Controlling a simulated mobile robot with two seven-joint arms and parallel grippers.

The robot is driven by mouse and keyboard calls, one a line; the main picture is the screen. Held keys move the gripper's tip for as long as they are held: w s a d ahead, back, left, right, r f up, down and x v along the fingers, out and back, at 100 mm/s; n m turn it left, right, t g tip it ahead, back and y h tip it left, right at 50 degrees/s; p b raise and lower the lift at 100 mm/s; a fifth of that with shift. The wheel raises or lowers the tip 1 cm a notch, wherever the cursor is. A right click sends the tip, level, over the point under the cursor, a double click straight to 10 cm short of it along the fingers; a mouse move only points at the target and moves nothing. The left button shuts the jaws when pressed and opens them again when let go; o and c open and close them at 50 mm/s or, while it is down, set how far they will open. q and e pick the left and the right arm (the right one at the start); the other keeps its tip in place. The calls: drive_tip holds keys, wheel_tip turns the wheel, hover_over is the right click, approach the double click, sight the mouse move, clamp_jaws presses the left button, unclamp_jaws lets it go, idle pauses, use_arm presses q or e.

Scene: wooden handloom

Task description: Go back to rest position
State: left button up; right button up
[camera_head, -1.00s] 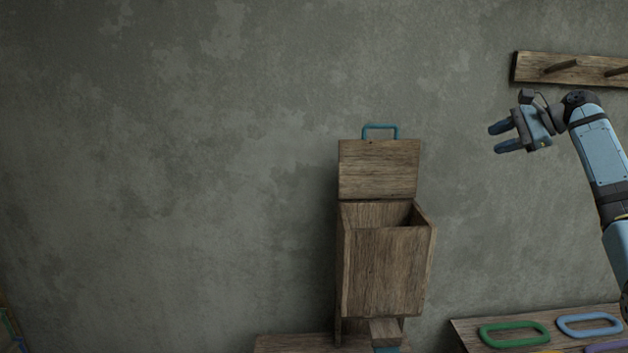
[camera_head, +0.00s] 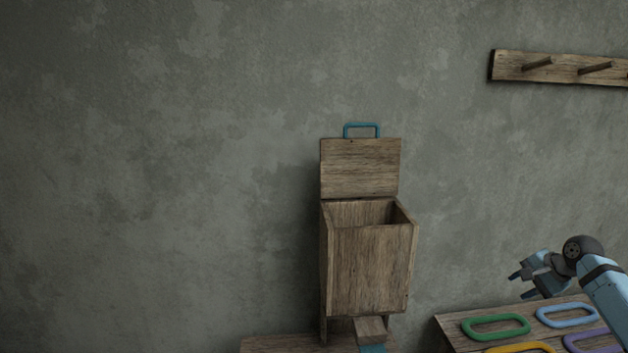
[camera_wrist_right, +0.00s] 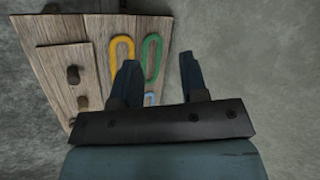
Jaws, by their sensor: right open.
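My right gripper (camera_head: 528,284) is at the lower right of the head view, just above the far edge of a wooden board with coloured rings. Its two blue fingers are apart with nothing between them. In the right wrist view the fingers (camera_wrist_right: 160,82) are also spread and empty, and the board shows beyond them at the left. My left gripper is in neither view.
An open wooden box (camera_head: 368,268) with a raised lid (camera_head: 360,168) and blue handle stands mid-view. A green ring (camera_head: 495,326), a blue ring (camera_head: 566,315) and others lie on the board (camera_head: 452,328). A peg rail (camera_head: 510,66) hangs on the wall.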

drive_tip(key=w+d+r+n+t+h, duration=0.45)
drive_tip(key=r+n+t, duration=0.2)
drive_tip(key=n, duration=0.25)
drive_tip(key=w+d+r+n+t+h, duration=0.4)
drive_tip(key=d+r+n+t+h, duration=0.1)
drive_tip(key=r+n, duration=0.25)
drive_tip(key=s+a+f+n+g+y, duration=0.1)
drive_tip(key=s+a+f+y, duration=0.1)
drive_tip(key=s+a+f, duration=0.5)
drive_tip(key=s+a+f+g+y, duration=0.1)
drive_tip(key=s+a+f+y, duration=0.15)
drive_tip(key=a+f, duration=0.8)
drive_tip(key=s+a+f+n+g+y, duration=0.1)
drive_tip(key=s+a+f, duration=0.45)
drive_tip(key=f, duration=0.65)
drive_tip(key=s+a+f+g+y, duration=0.1)
drive_tip(key=s+a+f, duration=0.2)
drive_tip(key=s+a, duration=0.4)
drive_tip(key=s+a+f+m+g+y, duration=0.1)
drive_tip(key=s+a+f, duration=0.2)
drive_tip(key=s+a, duration=0.4)
drive_tip(key=s+a+f+m+g+y, duration=0.1)
drive_tip(key=s+a+f, duration=0.3)
drive_tip(key=s, duration=1.2)
drive_tip(key=a, duration=0.3)
drive_tip(key=shift+a+y, duration=0.15)
drive_tip(key=shift+y, duration=0.15)
